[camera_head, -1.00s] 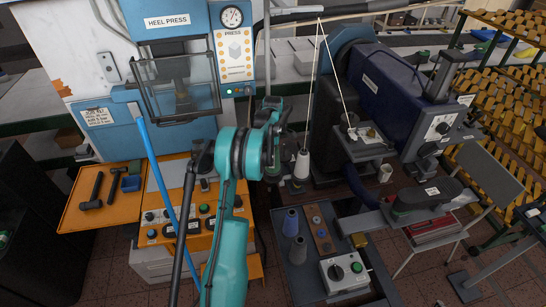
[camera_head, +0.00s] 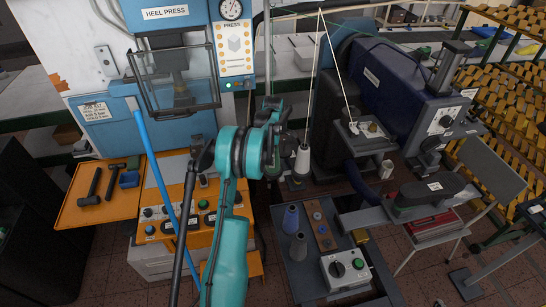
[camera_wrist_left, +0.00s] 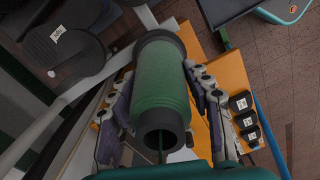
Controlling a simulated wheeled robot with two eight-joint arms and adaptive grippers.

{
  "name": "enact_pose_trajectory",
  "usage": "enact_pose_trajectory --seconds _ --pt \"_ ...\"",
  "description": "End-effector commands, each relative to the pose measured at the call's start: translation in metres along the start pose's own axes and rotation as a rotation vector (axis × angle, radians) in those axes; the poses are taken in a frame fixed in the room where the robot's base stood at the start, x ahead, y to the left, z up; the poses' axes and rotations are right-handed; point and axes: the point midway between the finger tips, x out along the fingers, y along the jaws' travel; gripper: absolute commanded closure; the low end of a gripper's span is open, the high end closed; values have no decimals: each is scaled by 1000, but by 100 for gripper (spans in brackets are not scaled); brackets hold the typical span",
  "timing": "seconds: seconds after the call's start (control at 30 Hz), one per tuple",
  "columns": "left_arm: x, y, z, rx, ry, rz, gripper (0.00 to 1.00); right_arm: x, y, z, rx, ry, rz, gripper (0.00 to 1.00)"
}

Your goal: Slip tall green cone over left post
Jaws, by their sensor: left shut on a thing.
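The tall green cone (camera_wrist_left: 162,88), with dark ends and a hollow near end, lies between the fingers of my left gripper (camera_wrist_left: 160,72) in the left wrist view. The gripper is shut on it. I cannot make out a bare left post. My right gripper is not in view.
The blue heel press (camera_head: 175,65) stands behind left. An orange bench (camera_head: 105,205) holds black hammers. A dark blue machine (camera_head: 395,85) stands right. A grey tray (camera_head: 300,255) holds a blue cone (camera_head: 291,218) and a grey cone (camera_head: 298,247).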

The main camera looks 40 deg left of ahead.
Motion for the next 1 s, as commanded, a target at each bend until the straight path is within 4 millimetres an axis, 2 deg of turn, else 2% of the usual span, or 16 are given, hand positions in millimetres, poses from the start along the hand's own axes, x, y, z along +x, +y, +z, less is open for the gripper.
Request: enact_pose_trajectory --seconds 0.2,0.23,0.3,0.67,0.77,1.0 --pt "0 0 0 0 0 0 88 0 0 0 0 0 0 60" --pt "0 0 0 0 0 0 43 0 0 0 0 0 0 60" --pt "0 0 0 0 0 0 27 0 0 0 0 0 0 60" --pt "-3 0 0 0 0 0 27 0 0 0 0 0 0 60" --pt "-15 0 0 0 0 0 27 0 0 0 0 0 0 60" --pt "-65 0 0 0 0 0 27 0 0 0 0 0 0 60"
